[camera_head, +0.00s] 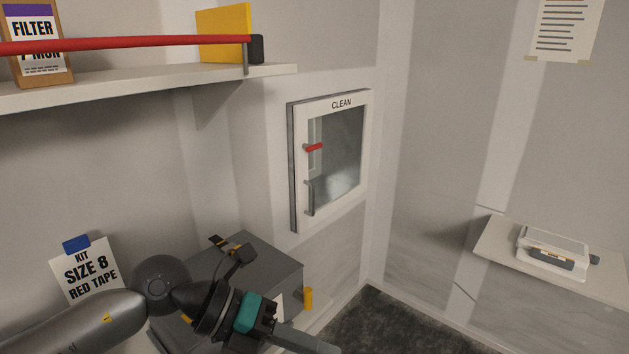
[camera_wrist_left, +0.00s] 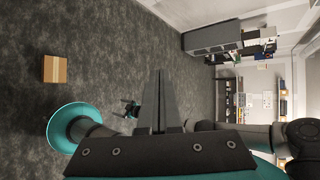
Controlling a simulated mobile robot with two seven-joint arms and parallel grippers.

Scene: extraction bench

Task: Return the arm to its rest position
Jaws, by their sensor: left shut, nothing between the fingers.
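My left arm (camera_head: 95,318) comes in from the lower left in the head view, in front of a grey box. Its left gripper (camera_head: 312,344) is at the bottom edge, pointing right, with nothing seen in it. In the left wrist view the two grey fingers (camera_wrist_left: 160,100) lie together, shut and empty, above the dark floor. A small dark and teal part (camera_wrist_left: 130,108) just left of the fingers may be my right gripper; it is too small to read its jaws.
A shelf (camera_head: 150,82) with a filter box (camera_head: 38,45) and a red bar (camera_head: 120,43) is above the arm. The grey box (camera_head: 262,258) stands close behind the gripper. A CLEAN hatch (camera_head: 330,160) is on the wall. A cardboard-coloured block (camera_wrist_left: 55,69) lies on open floor.

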